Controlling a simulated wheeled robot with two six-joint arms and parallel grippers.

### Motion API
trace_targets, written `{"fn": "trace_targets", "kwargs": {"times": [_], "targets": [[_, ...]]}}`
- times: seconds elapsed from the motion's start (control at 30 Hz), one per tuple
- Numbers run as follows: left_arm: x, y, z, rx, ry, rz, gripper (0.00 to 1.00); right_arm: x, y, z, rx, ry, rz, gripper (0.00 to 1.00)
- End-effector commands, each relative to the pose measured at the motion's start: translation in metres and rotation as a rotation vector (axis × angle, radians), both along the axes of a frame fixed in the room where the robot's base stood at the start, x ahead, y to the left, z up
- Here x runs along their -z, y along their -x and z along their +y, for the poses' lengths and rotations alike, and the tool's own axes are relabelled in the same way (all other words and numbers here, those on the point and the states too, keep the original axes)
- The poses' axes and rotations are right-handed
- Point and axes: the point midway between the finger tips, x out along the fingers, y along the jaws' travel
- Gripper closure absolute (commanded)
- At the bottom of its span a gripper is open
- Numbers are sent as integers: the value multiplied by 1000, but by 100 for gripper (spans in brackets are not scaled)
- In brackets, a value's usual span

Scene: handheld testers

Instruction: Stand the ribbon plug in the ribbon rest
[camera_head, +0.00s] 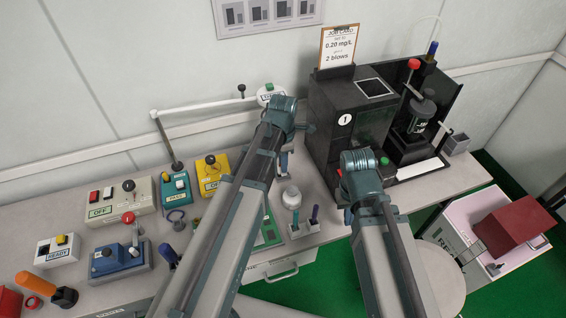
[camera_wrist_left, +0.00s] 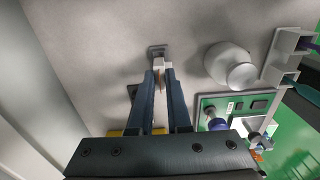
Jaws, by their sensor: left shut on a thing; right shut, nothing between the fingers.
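My left gripper (camera_head: 284,162) points down at the bench beside the black machine. In the left wrist view its fingers (camera_wrist_left: 160,72) are shut on a small pale piece (camera_wrist_left: 160,65), which looks like the ribbon plug. Right beyond the fingertips is a small grey block (camera_wrist_left: 157,48), possibly the ribbon rest. I cannot tell whether the plug stands in it or only appears in front of it. In the head view my left arm hides both. My right gripper (camera_head: 346,212) is shut and empty near the front edge of the bench.
A white round jar (camera_head: 291,197) and a holder (camera_head: 301,230) with purple and teal sticks stand right of my left gripper. A green board (camera_head: 270,236) lies in front. The black machine (camera_head: 350,120) stands behind. Several coloured testers fill the bench's left side.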

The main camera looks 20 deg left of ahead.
Motion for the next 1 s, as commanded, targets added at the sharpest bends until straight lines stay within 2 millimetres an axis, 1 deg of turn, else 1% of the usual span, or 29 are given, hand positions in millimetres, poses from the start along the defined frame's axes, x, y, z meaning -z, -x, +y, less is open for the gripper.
{"fn": "trace_targets", "kwargs": {"times": [0.67, 0.7, 0.83, 0.87, 1.0], "targets": [[13, 0, 0, 0, 0, 0, 100, 13, 0, 0, 0, 0, 0, 100], [12, 0, 0, 0, 0, 0, 77, 12, 0, 0, 0, 0, 0, 100], [12, 0, 0, 0, 0, 0, 54, 12, 0, 0, 0, 0, 0, 100], [12, 0, 0, 0, 0, 0, 49, 12, 0, 0, 0, 0, 0, 100], [12, 0, 0, 0, 0, 0, 49, 12, 0, 0, 0, 0, 0, 100]]}}
